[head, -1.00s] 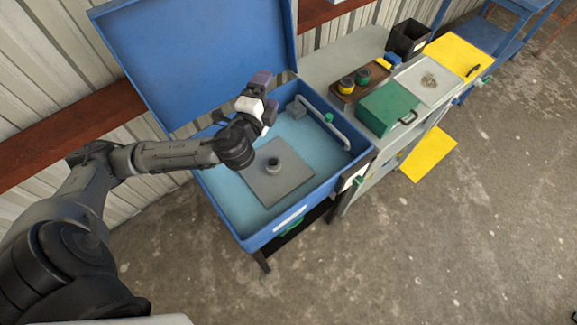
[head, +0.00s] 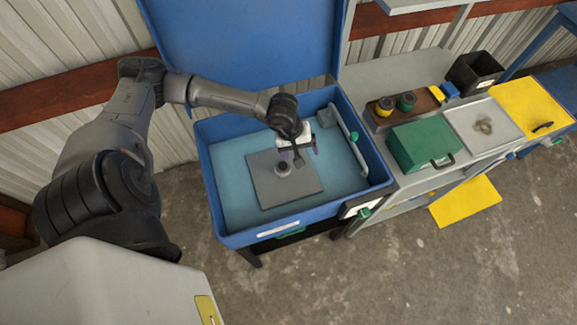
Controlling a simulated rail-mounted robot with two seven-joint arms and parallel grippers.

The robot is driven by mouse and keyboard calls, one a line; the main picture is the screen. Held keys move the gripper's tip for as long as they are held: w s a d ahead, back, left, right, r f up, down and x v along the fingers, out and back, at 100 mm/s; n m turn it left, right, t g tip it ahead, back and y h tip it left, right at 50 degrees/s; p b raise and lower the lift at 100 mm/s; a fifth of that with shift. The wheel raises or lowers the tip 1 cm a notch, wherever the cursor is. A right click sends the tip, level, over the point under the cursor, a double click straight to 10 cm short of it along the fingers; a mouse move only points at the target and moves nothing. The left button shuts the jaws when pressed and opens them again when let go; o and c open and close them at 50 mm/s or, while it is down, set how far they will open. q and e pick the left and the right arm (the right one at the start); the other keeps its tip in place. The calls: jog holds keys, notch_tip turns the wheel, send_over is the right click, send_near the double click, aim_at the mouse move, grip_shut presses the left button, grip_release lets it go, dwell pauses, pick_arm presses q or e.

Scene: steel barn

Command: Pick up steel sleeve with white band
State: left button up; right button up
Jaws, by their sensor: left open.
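A small grey steel sleeve (head: 283,170) stands on the grey mat (head: 268,194) inside the blue basin (head: 228,216). It is too small to make out a white band on it. My left gripper (head: 303,156) is open, pointing down into the basin just above and to the right of the sleeve. Its fingers partly overlap the sleeve's upper edge in the picture, and I cannot tell whether they touch it. My right gripper is not in view.
The basin's blue lid (head: 245,45) stands open behind. A pipe with a green knob (head: 354,136) runs along the basin's right side. On the bench right are a green box (head: 421,145), a brown tray (head: 423,102) with yellow and green banded pieces, and a black bin (head: 474,73).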

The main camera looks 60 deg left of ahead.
aim_at(283, 166)
pick_arm(q)
jog(key=s+a+m+g+y, duration=0.2)
jog(key=s+a+m+g, duration=0.1)
jog(key=s+a+m, duration=0.1)
jog(key=shift+m, duration=0.7)
jog(key=f, duration=1.4)
jog(key=shift+s+d+f, duration=0.1)
jog(key=shift+d+f, duration=0.2)
jog(key=shift+f, duration=0.05)
jog(key=c, duration=1.2)
jog(key=shift+r, duration=0.15)
